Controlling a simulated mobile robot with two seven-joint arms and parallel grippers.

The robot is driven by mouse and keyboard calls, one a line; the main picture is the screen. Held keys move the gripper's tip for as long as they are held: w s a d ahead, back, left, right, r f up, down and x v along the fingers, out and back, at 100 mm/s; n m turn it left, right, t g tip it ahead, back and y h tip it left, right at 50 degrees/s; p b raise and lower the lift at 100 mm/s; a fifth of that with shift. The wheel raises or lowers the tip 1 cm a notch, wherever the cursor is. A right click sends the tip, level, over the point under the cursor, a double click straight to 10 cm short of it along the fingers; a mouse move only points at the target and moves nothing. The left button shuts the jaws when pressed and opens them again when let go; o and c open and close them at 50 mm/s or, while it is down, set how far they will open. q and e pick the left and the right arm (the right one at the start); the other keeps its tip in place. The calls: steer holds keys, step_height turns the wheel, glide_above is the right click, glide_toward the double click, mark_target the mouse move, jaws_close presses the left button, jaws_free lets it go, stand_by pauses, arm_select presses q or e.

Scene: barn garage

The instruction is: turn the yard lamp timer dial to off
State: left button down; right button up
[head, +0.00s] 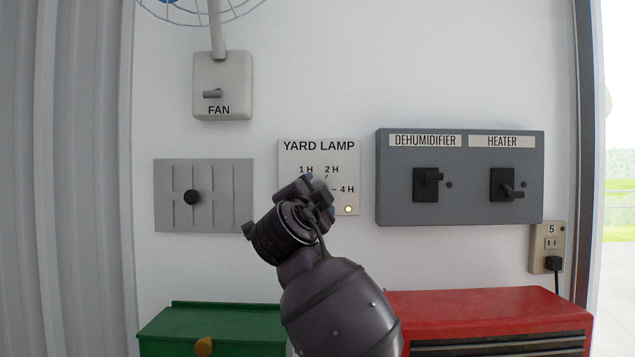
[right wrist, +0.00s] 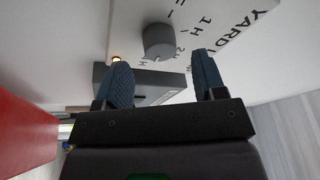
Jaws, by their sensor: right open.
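The yard lamp timer panel (head: 290,150) is a pale plate on the wall, marked 1 H, 2 H and 4 H in the head view. A small lamp (head: 348,209) at its lower right glows. My right gripper (head: 316,188) covers the dial and the lower left of the panel there. In the right wrist view the dial (right wrist: 158,42) is a round grey knob; its setting cannot be read. The open right gripper (right wrist: 161,60) has its two blue fingers apart, with the dial beyond and between the tips, and nothing held. My left gripper is out of view.
A grey dehumidifier and heater switch box (head: 460,205) is right of the panel. A slotted plate with a black knob (head: 192,197) is left, below the fan switch (head: 222,75). A green box (head: 210,325) and a red chest (head: 480,300) stand below.

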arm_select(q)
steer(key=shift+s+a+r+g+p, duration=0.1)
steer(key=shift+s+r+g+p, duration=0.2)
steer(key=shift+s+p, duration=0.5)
arm_select(e)
steer(key=x, duration=0.3)
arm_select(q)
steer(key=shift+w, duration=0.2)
arm_select(e)
steer(key=shift+c, duration=0.5)
